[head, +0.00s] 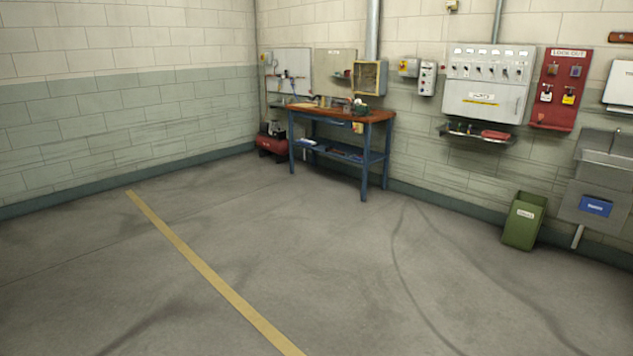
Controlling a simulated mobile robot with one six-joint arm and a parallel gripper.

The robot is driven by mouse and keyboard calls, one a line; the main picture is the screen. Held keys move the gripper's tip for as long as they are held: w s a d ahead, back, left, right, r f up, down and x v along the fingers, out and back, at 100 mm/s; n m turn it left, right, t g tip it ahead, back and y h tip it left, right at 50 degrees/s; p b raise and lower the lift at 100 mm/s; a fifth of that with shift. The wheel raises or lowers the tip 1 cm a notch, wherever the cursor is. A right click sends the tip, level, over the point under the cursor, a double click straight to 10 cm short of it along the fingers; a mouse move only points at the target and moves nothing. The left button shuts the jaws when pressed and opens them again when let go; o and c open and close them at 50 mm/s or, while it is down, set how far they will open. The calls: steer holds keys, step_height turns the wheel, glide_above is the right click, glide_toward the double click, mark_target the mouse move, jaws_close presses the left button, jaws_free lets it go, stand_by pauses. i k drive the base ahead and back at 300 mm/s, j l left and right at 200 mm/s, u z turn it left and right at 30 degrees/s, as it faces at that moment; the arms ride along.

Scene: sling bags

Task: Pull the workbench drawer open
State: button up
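The workbench (378,117) stands in the far corner against the back wall. It has a brown-red top, blue legs and a lower blue shelf (345,153) with small items on it. A blue front band with what looks like the drawer (332,121) runs under the top; it appears shut, but it is too small to be sure. Several small tools and items lie on the bench top. My gripper is not in view.
Open concrete floor (300,240) with a yellow line (200,262) lies before the bench. A red compressor-like machine (272,143) stands left of it. A green bin (523,221) and a grey sink (600,165) are at the right, near a wall cabinet (488,85).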

mark_target(348, 120)
steer(key=i, duration=0.75)
steer(key=i+z, duration=0.1)
steer(key=i, duration=1.35)
steer(key=i+j+z, duration=0.1)
steer(key=i, duration=0.65)
steer(key=i+j, duration=0.1)
steer(key=i, duration=0.65)
steer(key=i+j+z, duration=0.1)
steer(key=i, duration=0.6)
steer(key=i+u, duration=0.1)
steer(key=i, duration=0.4)
steer(key=i+u, duration=0.1)
steer(key=i, duration=0.4)
steer(key=i+l+u, duration=0.1)
steer(key=i, duration=0.35)
steer(key=i+l+u, duration=0.1)
steer(key=i, duration=0.4)
steer(key=i+l+u, duration=0.15)
steer(key=i, duration=0.35)
steer(key=i+u, duration=0.15)
steer(key=i, duration=0.35)
steer(key=i+l+u, duration=0.1)
steer(key=i, duration=0.4)
steer(key=i+l+u, duration=0.15)
steer(key=i, duration=0.3)
steer(key=i+l+u, duration=0.1)
steer(key=i+l, duration=0.2)
steer(key=i, duration=0.2)
